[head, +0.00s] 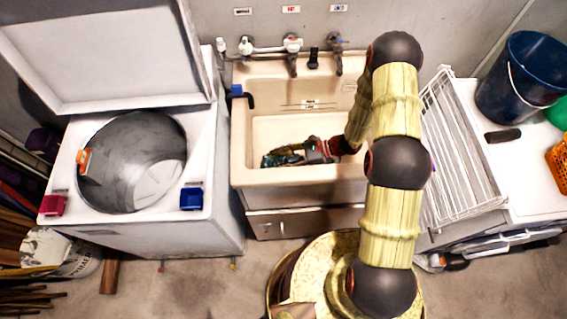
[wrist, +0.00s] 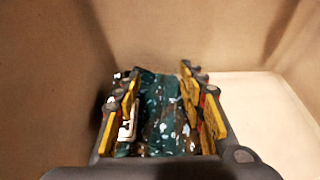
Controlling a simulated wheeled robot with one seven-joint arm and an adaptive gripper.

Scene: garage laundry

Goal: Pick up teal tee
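A teal cloth with pale spots (head: 283,158), which looks like the teal tee, lies in the utility sink (head: 238,150) in the head view. In the wrist view the teal cloth (wrist: 158,95) shows between the fingers, with dark brown patches and a white mark beside it. My gripper (wrist: 160,85) reaches down into the sink from the right. Its yellow-padded fingers stand apart on either side of the cloth. I cannot tell whether the pads touch it. The underside of the cloth is hidden.
Sink walls rise close around the gripper, with taps (head: 291,45) above the back rim. An open-lidded washer (head: 215,235) stands left. A white wire rack (head: 440,130) and a blue bucket (head: 518,75) are on the right. The sink floor is bare on the wrist view's right.

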